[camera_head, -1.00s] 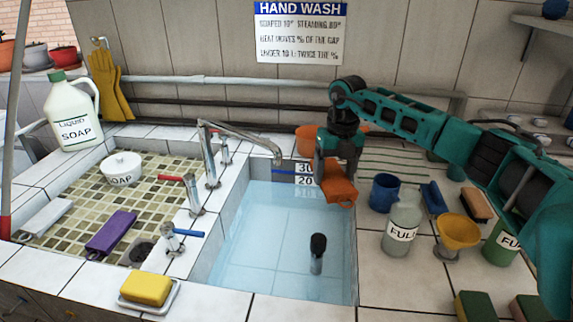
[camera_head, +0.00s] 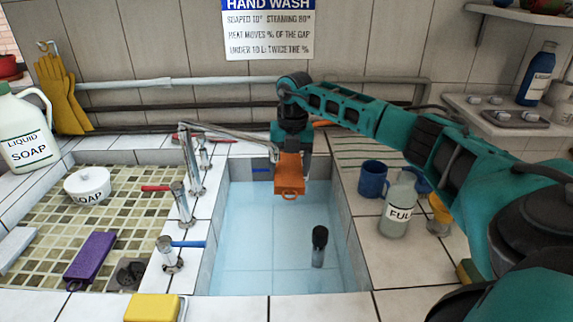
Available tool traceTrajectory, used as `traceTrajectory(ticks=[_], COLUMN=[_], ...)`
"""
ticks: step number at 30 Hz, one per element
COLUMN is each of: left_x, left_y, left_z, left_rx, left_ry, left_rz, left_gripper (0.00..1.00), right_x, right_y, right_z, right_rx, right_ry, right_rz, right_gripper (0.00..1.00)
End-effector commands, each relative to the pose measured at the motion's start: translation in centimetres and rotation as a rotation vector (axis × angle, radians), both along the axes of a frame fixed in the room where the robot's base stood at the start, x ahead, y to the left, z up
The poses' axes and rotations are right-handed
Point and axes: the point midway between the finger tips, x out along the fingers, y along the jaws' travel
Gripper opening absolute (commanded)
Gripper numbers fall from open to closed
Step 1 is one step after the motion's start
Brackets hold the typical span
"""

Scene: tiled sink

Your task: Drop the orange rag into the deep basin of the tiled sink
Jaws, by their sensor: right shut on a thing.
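The orange rag (camera_head: 289,180) hangs from my right gripper (camera_head: 291,150), which is shut on it. The gripper points down over the back part of the deep basin (camera_head: 240,268). The basin is tiled and looks filled with light blue water. The rag appears to be above the water, close to the basin's back wall; its exact height is hard to tell. A dark-topped cylindrical thing (camera_head: 319,245) stands in the basin at the front right. My left gripper is not in view.
A long tap spout (camera_head: 225,137) reaches over the basin's back left. The shallow mosaic basin (camera_head: 120,215) lies left, with a purple block (camera_head: 91,258) and soap dish (camera_head: 88,185). A blue mug (camera_head: 372,179) and a bottle (camera_head: 398,205) stand right. A yellow sponge (camera_head: 152,308) sits in front.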

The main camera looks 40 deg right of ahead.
Motion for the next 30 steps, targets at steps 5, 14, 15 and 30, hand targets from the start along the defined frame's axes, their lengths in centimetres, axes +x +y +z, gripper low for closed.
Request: traceTrajectory(ticks=[5, 14, 15, 30], left_x=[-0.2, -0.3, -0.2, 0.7], left_y=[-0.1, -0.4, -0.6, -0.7], left_z=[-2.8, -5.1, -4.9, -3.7], left_rx=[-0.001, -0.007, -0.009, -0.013], left_ry=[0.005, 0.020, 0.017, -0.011], left_rz=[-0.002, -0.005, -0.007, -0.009], left_gripper=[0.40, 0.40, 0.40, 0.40], right_x=[0.0, 0.0, 0.0, 0.0], right_y=[0.0, 0.0, 0.0, 0.0], right_z=[-2.7, -5.0, -5.0, -4.9], right_rx=[0.000, 0.000, 0.000, 0.000], right_ry=[0.000, 0.000, 0.000, 0.000], right_rz=[0.001, 0.002, 0.002, 0.002], right_gripper=[0.43, 0.43, 0.43, 1.00])
